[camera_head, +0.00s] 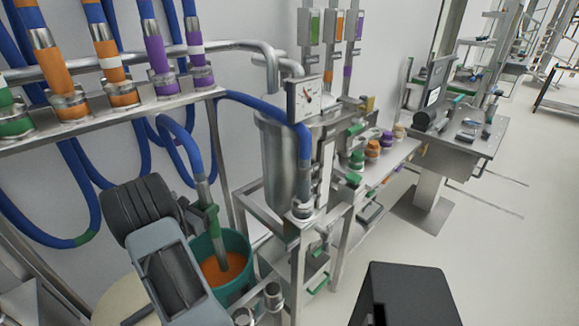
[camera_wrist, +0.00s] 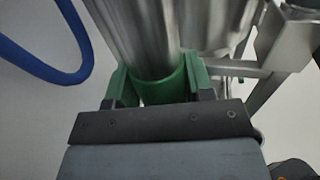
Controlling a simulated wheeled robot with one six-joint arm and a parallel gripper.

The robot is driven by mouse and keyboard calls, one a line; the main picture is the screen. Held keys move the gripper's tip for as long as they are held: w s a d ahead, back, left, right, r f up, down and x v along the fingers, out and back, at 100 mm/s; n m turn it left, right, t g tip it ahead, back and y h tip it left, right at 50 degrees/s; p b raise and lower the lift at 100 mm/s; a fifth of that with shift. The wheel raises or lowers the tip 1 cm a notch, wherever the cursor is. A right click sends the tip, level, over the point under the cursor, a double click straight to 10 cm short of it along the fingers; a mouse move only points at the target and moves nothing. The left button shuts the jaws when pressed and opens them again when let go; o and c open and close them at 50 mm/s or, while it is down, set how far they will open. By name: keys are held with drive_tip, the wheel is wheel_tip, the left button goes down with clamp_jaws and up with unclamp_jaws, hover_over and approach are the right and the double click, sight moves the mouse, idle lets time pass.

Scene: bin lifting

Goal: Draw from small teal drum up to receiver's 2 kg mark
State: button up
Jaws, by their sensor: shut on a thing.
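The teal drum (camera_head: 240,245) stands open at the lower centre left in the head view, with orange contents (camera_head: 224,267) inside. A grey lance (camera_head: 219,246) on a blue hose dips into these contents, and its lower end is hidden. My gripper (camera_wrist: 160,92) is shut on the lance's green grip (camera_wrist: 163,86) in the wrist view. The grip also shows above the drum in the head view (camera_head: 211,221). The steel receiver (camera_head: 284,165) stands right of the drum on a frame. Its white dial (camera_head: 306,99) has a reddish needle; the numbers are too small to read.
Hoses with orange (camera_head: 50,68) and purple (camera_head: 155,52) ends hang from a rail at the upper left. Blue hose loops hang close to my arm. A bench with coloured-capped containers (camera_head: 372,149) runs behind the receiver.

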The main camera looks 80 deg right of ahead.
sight(219, 263)
wheel_tip(219, 263, down, 28)
drive_tip(key=b, duration=2.3)
drive_tip(key=shift+f, duration=0.2)
idle(4.3)
